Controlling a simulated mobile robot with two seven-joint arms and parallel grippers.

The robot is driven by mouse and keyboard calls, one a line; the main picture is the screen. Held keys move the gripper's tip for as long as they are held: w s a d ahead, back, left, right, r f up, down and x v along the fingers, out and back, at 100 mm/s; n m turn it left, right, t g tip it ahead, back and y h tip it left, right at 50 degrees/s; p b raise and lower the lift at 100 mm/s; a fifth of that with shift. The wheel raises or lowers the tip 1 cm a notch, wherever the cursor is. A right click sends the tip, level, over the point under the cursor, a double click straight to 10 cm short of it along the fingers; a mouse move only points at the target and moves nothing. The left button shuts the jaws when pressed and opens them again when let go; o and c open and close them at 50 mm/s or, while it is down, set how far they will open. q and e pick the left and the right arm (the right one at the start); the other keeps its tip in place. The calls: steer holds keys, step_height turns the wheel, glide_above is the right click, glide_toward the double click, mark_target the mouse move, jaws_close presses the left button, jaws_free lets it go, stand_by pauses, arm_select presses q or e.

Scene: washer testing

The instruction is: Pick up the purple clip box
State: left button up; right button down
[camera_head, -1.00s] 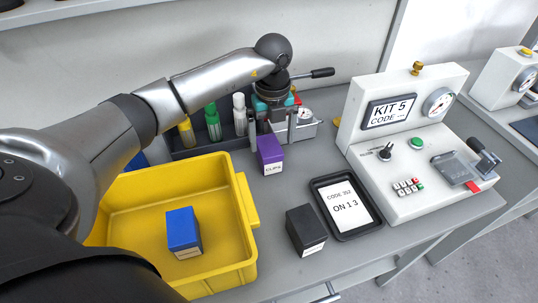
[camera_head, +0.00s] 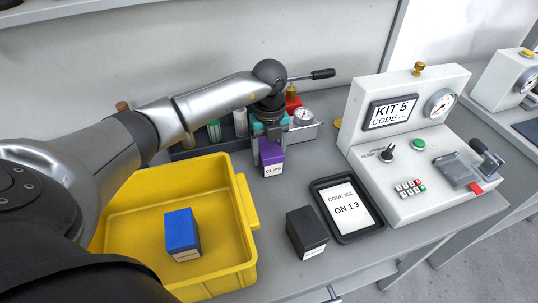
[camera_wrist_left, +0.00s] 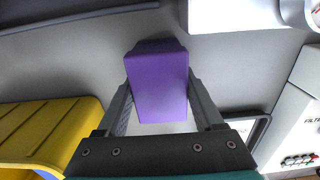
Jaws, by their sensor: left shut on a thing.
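The purple clip box (camera_head: 271,161) stands on the grey table, with a white label reading CLIPS on its front. My left gripper (camera_head: 270,140) is directly above it, pointing down, with its fingers on the box's sides. In the left wrist view the purple clip box (camera_wrist_left: 160,85) sits between the two fingers of my left gripper (camera_wrist_left: 160,108), which are closed on it. I cannot tell whether the box is clear of the table. My right gripper is not in view.
A yellow bin (camera_head: 247,203) holding a blue box (camera_head: 182,233) stands at the left. A black box (camera_head: 306,230) and a dark tray with a code card (camera_head: 346,208) lie in front right. A test panel (camera_head: 420,150) stands at the right. Bottles (camera_head: 241,122) stand in a rack behind.

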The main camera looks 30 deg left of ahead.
arm_select(q)
steer(key=c, duration=0.9)
steer(key=shift+o, duration=0.2)
steer(key=shift+r, duration=0.1)
